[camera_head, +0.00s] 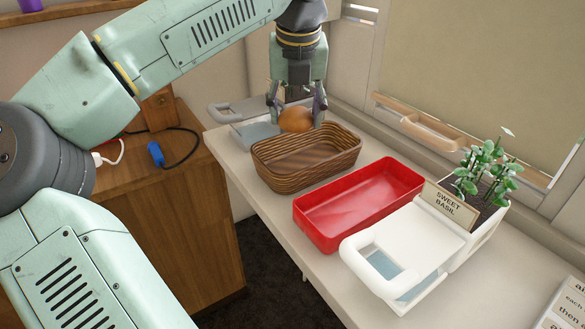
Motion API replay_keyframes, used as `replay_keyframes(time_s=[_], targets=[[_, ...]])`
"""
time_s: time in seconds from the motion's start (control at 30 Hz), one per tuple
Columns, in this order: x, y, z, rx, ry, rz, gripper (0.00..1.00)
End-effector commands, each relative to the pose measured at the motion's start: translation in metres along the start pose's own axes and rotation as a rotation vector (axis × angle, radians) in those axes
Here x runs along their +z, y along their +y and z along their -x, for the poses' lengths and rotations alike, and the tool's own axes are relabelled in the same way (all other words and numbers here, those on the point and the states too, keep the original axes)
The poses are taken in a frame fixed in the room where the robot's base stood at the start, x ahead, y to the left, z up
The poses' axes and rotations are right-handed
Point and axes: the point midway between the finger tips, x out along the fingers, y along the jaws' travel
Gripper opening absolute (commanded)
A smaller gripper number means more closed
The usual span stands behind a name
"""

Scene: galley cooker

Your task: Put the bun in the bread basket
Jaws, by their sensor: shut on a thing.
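The bun (296,120) is round and golden brown. My gripper (297,112) is shut on it, pointing down, with one finger on each side. The bread basket (306,160) is a brown, striped, open rectangular basket on the pale counter. The bun shows above the far rim of the basket, and the part of the basket that I can see inside is empty. I cannot tell exactly how high the bun is or whether it is fully over the opening.
A red tray (345,222), empty, stands right of the basket. A white planter (440,240) labelled "SWEET BASIL" holds a plant (487,172). A grey-handled container (238,112) is behind the basket. A wooden cabinet (175,200) stands left, with a gap before the counter (262,215).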

Motion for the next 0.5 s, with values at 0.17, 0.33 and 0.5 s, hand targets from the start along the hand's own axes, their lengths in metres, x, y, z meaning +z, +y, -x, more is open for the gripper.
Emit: replay_keyframes(time_s=[0.17,0.33,0.5], targets=[[-0.008,-0.002,-0.026,-0.004,0.004,-0.011,0.28],[-0.015,-0.002,-0.052,-0.004,0.001,-0.009,0.28],[-0.018,-0.002,-0.064,-0.003,0.002,-0.008,0.28]])
